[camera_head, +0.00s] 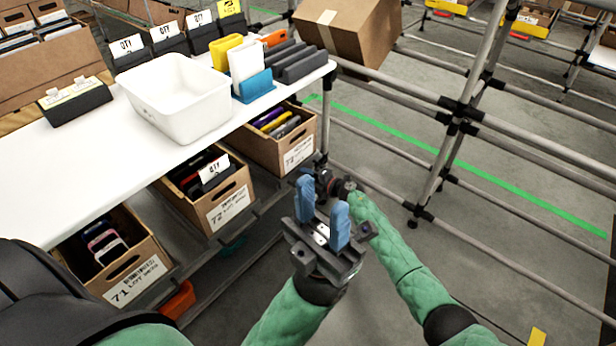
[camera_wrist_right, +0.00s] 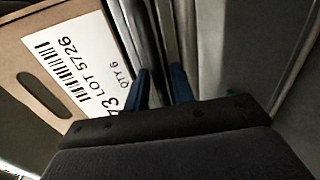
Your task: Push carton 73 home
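Carton 73 (camera_head: 307,136) is a brown open-topped box with a white label. It stands tilted on the rack under the right end of the white tabletop, with its front end sticking out past the edge and coloured flat items inside. Its label face (camera_wrist_right: 40,85) fills the left of the right wrist view. My right gripper (camera_wrist_right: 162,88) is beside that face, its blue fingers apart and nothing clearly held; contact cannot be told. In the head view it is mostly hidden behind my left gripper (camera_head: 322,213), which is open, empty and right of carton 72.
Carton 72 (camera_head: 228,208) and carton 71 (camera_head: 140,272) stand in the same row to the left. A white bin (camera_head: 180,98) stands on the tabletop (camera_head: 45,165). Grey tube rails (camera_head: 450,160) rise at the right; floor beyond is open.

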